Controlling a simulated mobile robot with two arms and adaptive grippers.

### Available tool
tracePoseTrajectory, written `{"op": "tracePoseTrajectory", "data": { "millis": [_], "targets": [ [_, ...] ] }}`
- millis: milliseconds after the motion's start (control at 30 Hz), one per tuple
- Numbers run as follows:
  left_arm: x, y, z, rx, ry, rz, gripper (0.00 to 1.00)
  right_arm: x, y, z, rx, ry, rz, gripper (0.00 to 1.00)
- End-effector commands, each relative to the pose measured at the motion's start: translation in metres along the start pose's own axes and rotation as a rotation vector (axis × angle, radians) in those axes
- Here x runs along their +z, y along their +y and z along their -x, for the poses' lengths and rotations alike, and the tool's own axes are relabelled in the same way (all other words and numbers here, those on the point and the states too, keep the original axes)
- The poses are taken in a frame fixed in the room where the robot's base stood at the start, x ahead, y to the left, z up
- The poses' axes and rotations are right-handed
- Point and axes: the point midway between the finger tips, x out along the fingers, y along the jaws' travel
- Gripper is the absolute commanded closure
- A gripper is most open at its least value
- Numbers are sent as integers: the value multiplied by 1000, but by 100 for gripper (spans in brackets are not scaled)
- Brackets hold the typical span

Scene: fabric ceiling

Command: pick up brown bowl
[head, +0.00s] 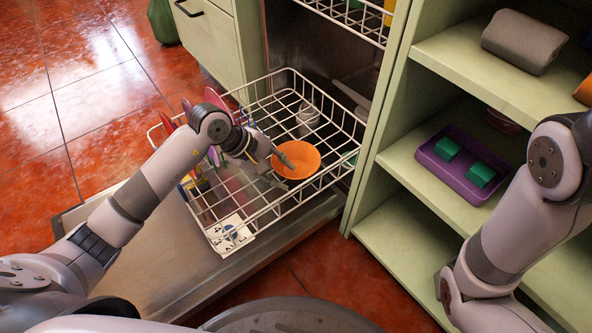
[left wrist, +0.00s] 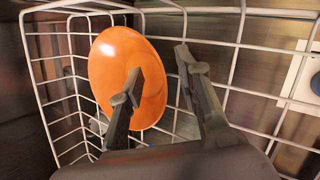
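The bowl looks orange rather than brown (head: 303,155). It sits in the pulled-out white wire dishwasher rack (head: 345,122), towards its right side. My left gripper (head: 289,176) reaches over the rack from the left, its fingertips at the bowl's near left side. In the left wrist view the bowl (left wrist: 112,62) appears tilted, and the gripper (left wrist: 159,72) is open. One finger overlaps the bowl's face and the other is just outside its right rim. Whether either finger touches the bowl I cannot tell. My right arm is at the right, but its gripper is out of view.
A whitish cup (head: 308,118) stands behind the bowl, and colourful plates (head: 190,112) line the rack's left side. A green shelf unit (head: 400,160) on the right holds a purple tray (head: 440,172) with green blocks. The red tiled floor at left is open.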

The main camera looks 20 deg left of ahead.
Motion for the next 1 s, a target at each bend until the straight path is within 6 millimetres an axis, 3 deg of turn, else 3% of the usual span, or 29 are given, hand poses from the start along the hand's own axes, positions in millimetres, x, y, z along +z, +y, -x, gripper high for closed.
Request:
{"op": "tracePoseTrajectory", "data": {
  "millis": [267,767,1000],
  "targets": [
    [0,1,-3,1,1,0,68,-2,-1,-2,-3,6,1,74],
    [0,0,-3,0,1,0,100,-2,-1,-2,-3,6,1,74],
    [0,0,-3,1,0,0,100,-2,-1,-2,-3,6,0,74]
  ]
}}
